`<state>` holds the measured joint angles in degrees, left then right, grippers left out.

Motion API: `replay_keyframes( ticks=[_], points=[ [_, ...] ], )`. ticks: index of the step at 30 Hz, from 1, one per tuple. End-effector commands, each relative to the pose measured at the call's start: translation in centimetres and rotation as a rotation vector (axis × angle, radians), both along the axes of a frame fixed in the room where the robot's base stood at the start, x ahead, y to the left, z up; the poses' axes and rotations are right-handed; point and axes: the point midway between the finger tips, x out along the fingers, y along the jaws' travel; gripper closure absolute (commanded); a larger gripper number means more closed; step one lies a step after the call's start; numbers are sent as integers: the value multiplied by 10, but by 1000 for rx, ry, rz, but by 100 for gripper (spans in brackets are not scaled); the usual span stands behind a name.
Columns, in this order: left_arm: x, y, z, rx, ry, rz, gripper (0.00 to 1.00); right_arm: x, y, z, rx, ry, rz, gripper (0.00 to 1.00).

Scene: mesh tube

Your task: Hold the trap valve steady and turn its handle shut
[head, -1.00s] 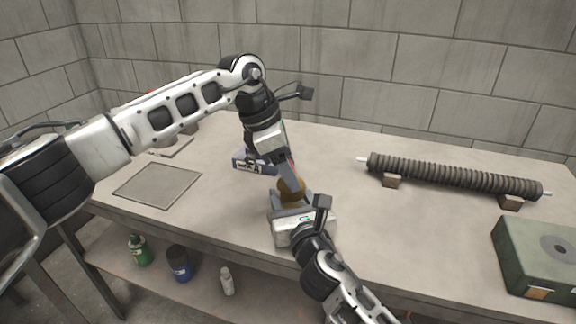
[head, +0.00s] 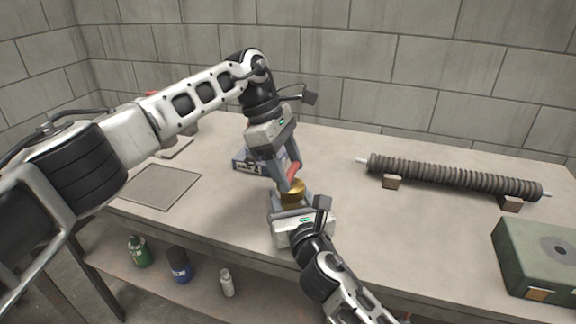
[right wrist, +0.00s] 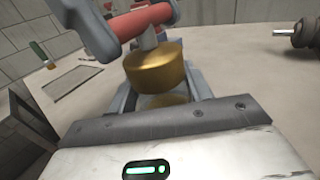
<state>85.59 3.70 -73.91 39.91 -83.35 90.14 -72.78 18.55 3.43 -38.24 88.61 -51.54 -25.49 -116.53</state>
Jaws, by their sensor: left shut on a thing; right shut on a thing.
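The trap valve has a brass body (head: 293,188) that stands on the bench near its front middle; it also shows in the right wrist view (right wrist: 155,68). A red handle (head: 294,170) sits on top of it and shows as a red bar in the right wrist view (right wrist: 148,20). My left gripper (head: 288,182) comes down from above and is shut on the red handle. My right gripper (head: 291,203) comes from the front, low down, and is shut on the brass body. The lower part of the valve is hidden by the right gripper.
A small blue-grey labelled box (head: 243,161) lies just behind the valve. A dark ribbed tube (head: 455,180) rests on wooden blocks at the right. A green box (head: 540,255) stands at the front right. A flat grey mat (head: 157,186) lies at left. The bench between valve and tube is clear.

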Motion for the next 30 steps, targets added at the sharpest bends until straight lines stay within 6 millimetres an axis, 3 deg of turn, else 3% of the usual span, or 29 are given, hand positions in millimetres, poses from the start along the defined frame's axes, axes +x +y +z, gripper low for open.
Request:
replay_keyframes(
  ticks=[8,9,11,22,30],
  points=[
    [1,1,1,3,-4,0,62,0,0,-2,1,3,0,78],
    [1,1,1,3,-4,0,28,0,0,-2,0,3,0,78],
    [1,1,1,2,-4,0,16,0,0,-2,0,3,0,78],
    [1,3,7,1,-2,1,16,0,0,-1,0,3,0,78],
    [8,21,55,1,-7,4,16,0,0,-2,0,3,0,78]
  ],
)
